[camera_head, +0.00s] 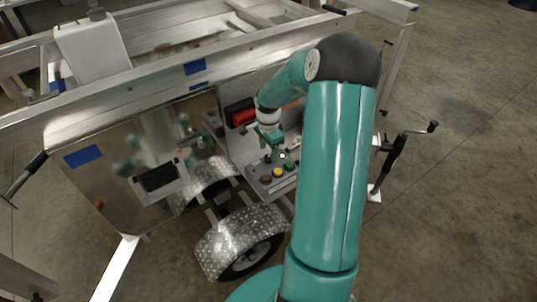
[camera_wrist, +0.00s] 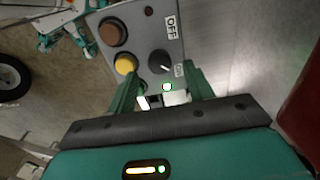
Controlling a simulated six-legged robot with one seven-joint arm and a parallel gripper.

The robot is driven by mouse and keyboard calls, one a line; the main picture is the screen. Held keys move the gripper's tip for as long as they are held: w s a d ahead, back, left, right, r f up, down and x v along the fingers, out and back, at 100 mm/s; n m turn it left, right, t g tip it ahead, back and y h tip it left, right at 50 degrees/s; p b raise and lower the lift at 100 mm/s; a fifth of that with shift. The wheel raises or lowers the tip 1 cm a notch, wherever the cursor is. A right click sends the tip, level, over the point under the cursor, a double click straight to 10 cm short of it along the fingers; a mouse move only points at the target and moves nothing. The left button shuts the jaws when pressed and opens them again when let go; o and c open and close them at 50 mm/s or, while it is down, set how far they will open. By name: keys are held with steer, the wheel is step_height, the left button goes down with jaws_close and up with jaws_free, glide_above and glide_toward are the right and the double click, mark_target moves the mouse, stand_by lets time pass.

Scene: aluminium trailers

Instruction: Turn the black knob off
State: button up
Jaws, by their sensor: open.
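The black knob (camera_wrist: 160,62) is on a grey control panel (camera_wrist: 148,25) in the wrist view, between an OFF label (camera_wrist: 171,22) and an ON label (camera_wrist: 178,69). A light mark on the knob appears to point toward the ON side. My gripper (camera_wrist: 165,88) is open, with its two green fingers apart and their tips just below the knob in the picture. The fingers do not appear closed on it. In the head view, my gripper (camera_head: 275,153) hangs over the panel (camera_head: 262,191); I cannot make out the knob there.
A brown button (camera_wrist: 112,31) and a yellow button (camera_wrist: 125,63) sit beside the knob. A red box (camera_head: 240,113) is on the trailer wall behind the panel. A wheel with a metal fender (camera_head: 240,232) stands below. Open floor (camera_head: 465,200) lies to the right.

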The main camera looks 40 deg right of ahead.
mark_target(269, 160)
steer(key=shift+f, duration=1.5)
steer(key=c, duration=1)
